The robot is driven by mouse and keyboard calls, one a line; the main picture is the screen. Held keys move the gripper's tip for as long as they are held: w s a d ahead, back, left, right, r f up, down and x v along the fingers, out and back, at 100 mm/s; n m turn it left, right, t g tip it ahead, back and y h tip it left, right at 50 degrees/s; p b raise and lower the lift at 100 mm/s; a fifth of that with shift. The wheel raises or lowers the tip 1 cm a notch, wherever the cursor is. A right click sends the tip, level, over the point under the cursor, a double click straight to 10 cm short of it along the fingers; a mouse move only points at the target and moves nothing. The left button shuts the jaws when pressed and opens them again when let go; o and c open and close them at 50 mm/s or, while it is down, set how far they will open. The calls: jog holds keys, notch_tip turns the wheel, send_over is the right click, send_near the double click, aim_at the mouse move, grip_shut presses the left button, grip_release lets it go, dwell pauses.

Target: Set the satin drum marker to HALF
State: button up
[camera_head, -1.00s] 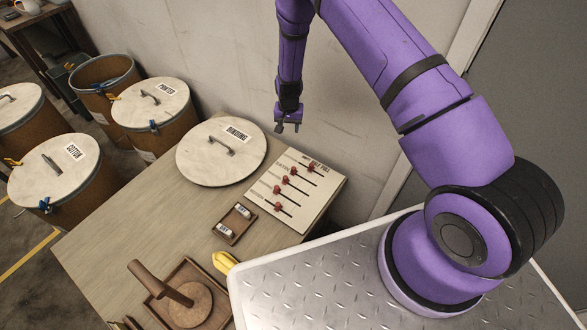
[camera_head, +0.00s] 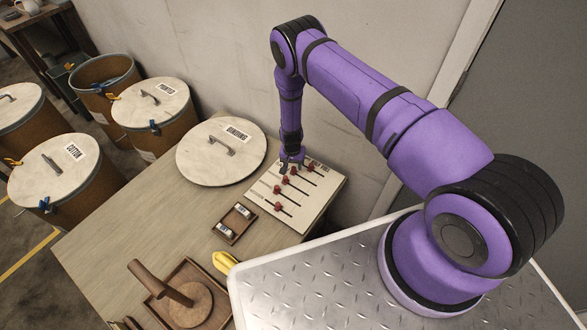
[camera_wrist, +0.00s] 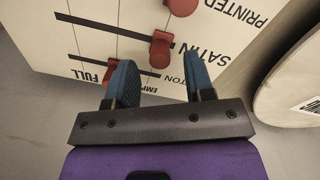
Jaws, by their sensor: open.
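The pale slider board (camera_head: 312,205) lies on the bench with several red markers in dark slots. In the wrist view, the satin marker (camera_wrist: 160,48) is a red block towards the right, EMPTY-side part of its slot, beside the word SATIN. The FULL label (camera_wrist: 90,75) is at the left. My gripper (camera_wrist: 160,75) is open, its blue fingers apart, with the satin marker just beyond the gap between the tips; contact cannot be told. It also shows in the head view (camera_head: 290,165), low over the board's far edge. The fingers cover part of the nearest slot.
The printed marker (camera_wrist: 181,7) is close beyond the satin one. A round lid (camera_head: 205,165) lies left of the board. A small tray (camera_head: 234,224) and a tray with a wooden-handled tool (camera_head: 185,300) stand nearer. The wall (camera_head: 225,60) is behind.

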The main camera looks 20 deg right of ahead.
jog(key=shift+f, duration=1.3)
